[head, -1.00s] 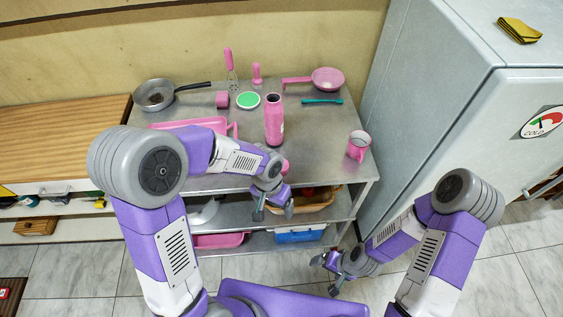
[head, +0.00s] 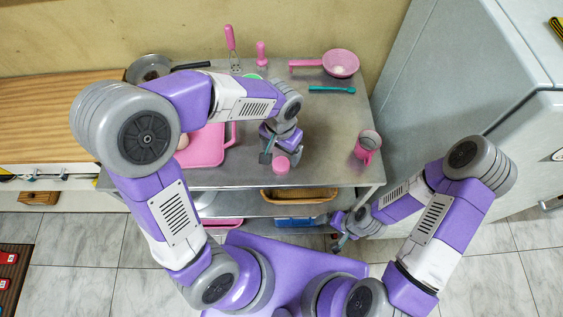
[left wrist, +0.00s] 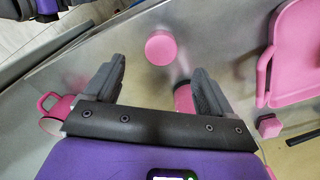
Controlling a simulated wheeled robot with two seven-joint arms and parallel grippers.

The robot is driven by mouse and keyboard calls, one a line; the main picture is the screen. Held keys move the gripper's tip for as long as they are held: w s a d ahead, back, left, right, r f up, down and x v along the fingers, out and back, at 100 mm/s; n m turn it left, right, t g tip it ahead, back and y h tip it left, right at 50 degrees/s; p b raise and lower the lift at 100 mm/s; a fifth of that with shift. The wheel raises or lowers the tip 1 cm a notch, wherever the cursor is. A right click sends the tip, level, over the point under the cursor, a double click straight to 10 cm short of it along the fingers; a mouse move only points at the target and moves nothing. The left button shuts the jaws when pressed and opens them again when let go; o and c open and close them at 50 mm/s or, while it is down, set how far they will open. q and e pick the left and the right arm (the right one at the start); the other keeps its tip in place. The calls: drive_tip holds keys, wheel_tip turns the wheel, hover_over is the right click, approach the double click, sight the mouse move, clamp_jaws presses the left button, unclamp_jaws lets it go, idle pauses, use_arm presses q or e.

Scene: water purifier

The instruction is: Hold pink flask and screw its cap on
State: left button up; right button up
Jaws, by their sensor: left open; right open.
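A round pink cap (head: 282,164) lies near the table's front edge; in the left wrist view it shows as a pink disc (left wrist: 161,49) beyond the fingertips. My left gripper (head: 276,147) is open over the table, just behind the cap in the head view. In the left wrist view, part of a pink cylinder, apparently the flask (left wrist: 184,97), shows between my open left fingers (left wrist: 158,72), close to the right-hand one. Contact cannot be told. In the head view the flask is hidden behind my left arm. My right gripper (head: 342,232) is open and empty, low in front of the table.
A pink mug (head: 367,147) stands at the table's right; a pink cutting board (head: 206,150) lies at left. The fridge (head: 455,75) bounds the right side.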

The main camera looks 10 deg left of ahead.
sight(281, 163)
use_arm(q)
drive_tip(key=shift+w+f+b, duration=0.1)
drive_tip(key=shift+f+b, duration=0.2)
drive_tip(key=shift+f, duration=0.9)
drive_tip(key=f+b, duration=0.1)
drive_tip(key=f, duration=0.4)
drive_tip(key=shift+w+f+b, duration=0.15)
drive_tip(key=shift+w+b, duration=0.05)
drive_tip(key=shift+b, duration=0.2)
drive_tip(key=c, duration=1.1)
wheel_tip(281, 163, up, 10)
drive_tip(key=p, duration=0.3)
